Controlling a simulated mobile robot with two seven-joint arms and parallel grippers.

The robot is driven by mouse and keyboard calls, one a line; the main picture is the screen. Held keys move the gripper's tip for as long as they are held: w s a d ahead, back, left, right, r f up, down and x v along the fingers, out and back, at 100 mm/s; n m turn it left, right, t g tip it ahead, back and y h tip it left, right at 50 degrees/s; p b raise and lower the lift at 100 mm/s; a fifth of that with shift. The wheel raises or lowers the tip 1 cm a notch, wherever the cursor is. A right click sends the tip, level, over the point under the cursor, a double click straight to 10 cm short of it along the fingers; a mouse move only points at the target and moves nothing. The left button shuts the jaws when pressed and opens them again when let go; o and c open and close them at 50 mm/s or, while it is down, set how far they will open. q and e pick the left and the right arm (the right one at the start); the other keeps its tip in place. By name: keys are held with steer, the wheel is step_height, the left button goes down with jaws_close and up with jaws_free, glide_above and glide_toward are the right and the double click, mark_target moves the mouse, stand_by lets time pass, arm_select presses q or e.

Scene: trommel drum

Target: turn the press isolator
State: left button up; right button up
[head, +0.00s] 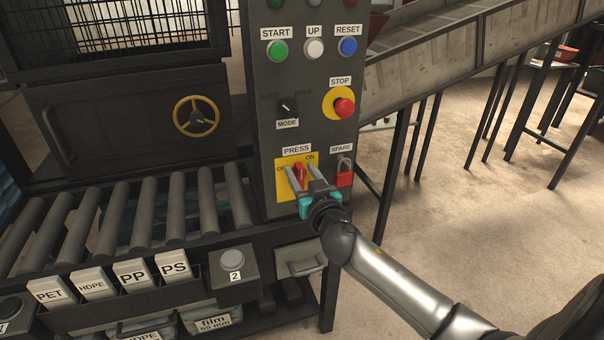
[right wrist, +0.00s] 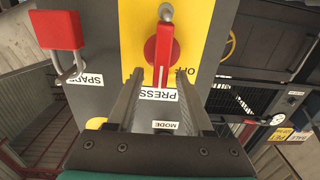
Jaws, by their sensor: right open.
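The press isolator (head: 300,173) is a red handle on a yellow plate, under the PRESS label on the grey control panel. OFF is printed at the plate's upper left and ON at its upper right. In the right wrist view, upside down, the red handle (right wrist: 162,52) stands roughly upright, its narrow end towards the PRESS label. My right gripper (head: 302,169) is open in front of the plate, one finger either side of the handle. In the right wrist view its fingers (right wrist: 160,88) show gaps to the handle; contact is not visible. My left gripper is out of view.
A red padlock (head: 344,173) hangs at SPARE, just right of the isolator. The stop button (head: 344,107) and mode knob (head: 287,106) sit above. A roller conveyor (head: 130,213) lies left, and a numbered box (head: 233,262) below.

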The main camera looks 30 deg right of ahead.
steer(key=shift+w, duration=0.1)
steer(key=shift+c, duration=0.2)
jaws_close()
stand_by(0.5)
